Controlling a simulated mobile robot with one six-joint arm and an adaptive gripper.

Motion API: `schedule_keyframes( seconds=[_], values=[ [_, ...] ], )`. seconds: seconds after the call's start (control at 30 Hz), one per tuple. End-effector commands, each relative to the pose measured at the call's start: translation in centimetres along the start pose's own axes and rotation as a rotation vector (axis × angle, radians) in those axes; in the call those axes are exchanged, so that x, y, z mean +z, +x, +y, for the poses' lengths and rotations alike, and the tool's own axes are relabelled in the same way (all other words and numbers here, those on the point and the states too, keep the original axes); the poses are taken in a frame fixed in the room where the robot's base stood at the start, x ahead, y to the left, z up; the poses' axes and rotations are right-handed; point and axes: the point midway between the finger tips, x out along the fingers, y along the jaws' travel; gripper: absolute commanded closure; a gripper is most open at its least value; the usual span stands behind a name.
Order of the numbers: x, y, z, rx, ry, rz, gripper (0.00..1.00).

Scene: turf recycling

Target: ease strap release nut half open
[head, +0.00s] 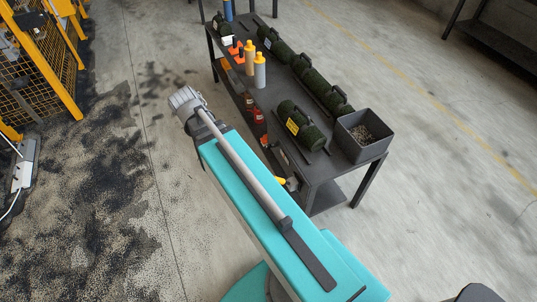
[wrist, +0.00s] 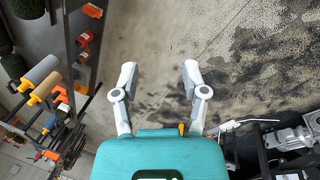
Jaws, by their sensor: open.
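I cannot make out a strap release nut in either view. Several dark green turf rolls lie on the dark workbench (head: 318,168) in the head view. The nearest turf roll (head: 302,126) carries a yellow label; any strap or nut on it is too small to tell. My gripper (wrist: 160,74) shows in the wrist view with its two pale fingers spread wide. Nothing is between the fingers, and bare, stained floor lies beyond them. The bench stands to the left in that view, apart from the fingers.
A grey bin (head: 362,150) of granules stands at the bench's near end. A yellow fence (head: 62,55) stands at the left. Open floor (head: 145,190) lies between.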

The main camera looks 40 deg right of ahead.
Motion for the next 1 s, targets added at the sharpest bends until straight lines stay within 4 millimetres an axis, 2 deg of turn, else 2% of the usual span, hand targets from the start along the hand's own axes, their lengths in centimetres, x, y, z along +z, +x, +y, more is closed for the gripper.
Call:
schedule_keyframes(
  seconds=[0.03,0.1,1.0],
  values=[
    [-0.3,2.1,0.2,0.015,-0.017,-0.002,0.43],
    [-0.5,3.6,0.8,0.036,-0.045,-0.003,0.43],
    [-2.5,21.6,8.5,0.299,-0.416,-0.103,0.43]
  ],
)
